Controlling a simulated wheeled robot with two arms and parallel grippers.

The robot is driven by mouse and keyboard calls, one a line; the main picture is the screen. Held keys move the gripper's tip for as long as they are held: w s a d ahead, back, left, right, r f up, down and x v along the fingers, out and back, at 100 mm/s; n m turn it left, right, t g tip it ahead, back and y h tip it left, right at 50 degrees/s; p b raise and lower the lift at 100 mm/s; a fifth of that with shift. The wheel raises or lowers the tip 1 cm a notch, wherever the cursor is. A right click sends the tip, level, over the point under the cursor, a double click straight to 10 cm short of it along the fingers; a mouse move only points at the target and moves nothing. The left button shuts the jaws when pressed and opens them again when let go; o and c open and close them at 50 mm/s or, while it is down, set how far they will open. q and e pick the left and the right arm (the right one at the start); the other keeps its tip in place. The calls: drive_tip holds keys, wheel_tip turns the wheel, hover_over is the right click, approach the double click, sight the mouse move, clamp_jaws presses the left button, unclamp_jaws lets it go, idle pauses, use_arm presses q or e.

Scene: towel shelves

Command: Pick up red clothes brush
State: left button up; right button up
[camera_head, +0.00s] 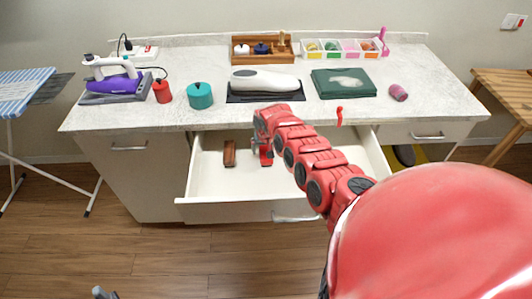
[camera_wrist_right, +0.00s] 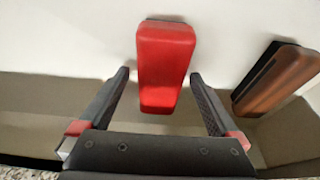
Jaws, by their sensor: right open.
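The red clothes brush (camera_head: 267,158) lies in the open drawer, partly hidden by my right arm and gripper. In the right wrist view the red brush (camera_wrist_right: 165,60) points along the gripper, its near end between the two fingers. My right gripper (camera_wrist_right: 160,74) is open, one finger on each side of the brush with a gap to each. I cannot tell how far above the drawer floor the fingertips are. A small grey tip at the bottom edge of the head view looks like part of my left gripper (camera_head: 104,292); its jaws are not clear.
A brown brush (camera_head: 230,153) lies in the drawer (camera_head: 208,180) left of the red one; it also shows in the wrist view (camera_wrist_right: 280,80). Drawer walls surround both. The counter (camera_head: 215,62) above holds an iron, pots, a folded green towel and boxes.

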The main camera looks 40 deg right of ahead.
drive_tip(key=c, duration=1.5)
drive_tip(key=shift+r, duration=0.1)
